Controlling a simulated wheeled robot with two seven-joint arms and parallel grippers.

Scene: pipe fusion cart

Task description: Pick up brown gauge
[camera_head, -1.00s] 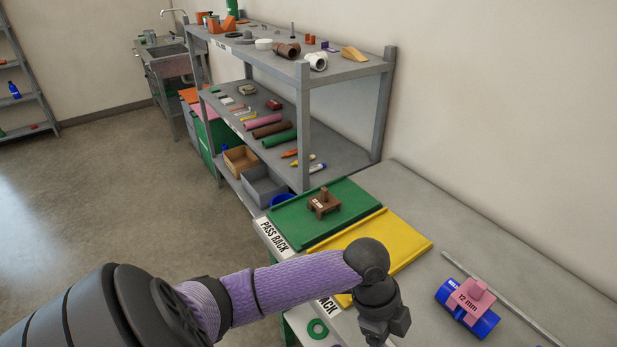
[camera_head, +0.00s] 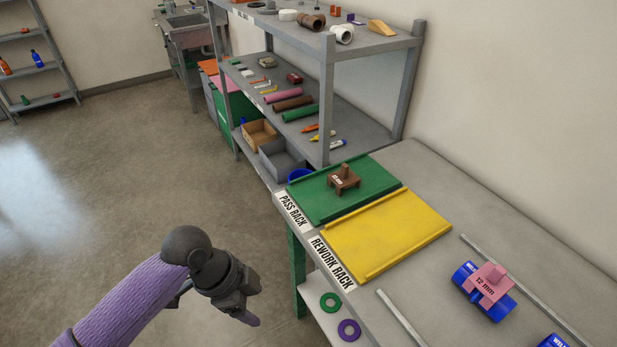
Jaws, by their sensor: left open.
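The brown gauge (camera_head: 343,180) stands upright on the green tray (camera_head: 318,205) labelled PASS RACK, with a small white label on it. My left gripper (camera_head: 256,315) is open and empty, out over the floor in front of the table, to the left of and nearer than the gauge. It is well apart from the gauge. My right gripper is not in view.
A yellow tray (camera_head: 388,237) labelled REWORK RACK lies beside the green one. A pink 12 mm gauge (camera_head: 487,284) sits on a blue pipe (camera_head: 465,272) at the right. A grey shelf unit (camera_head: 414,75) stands behind the green tray.

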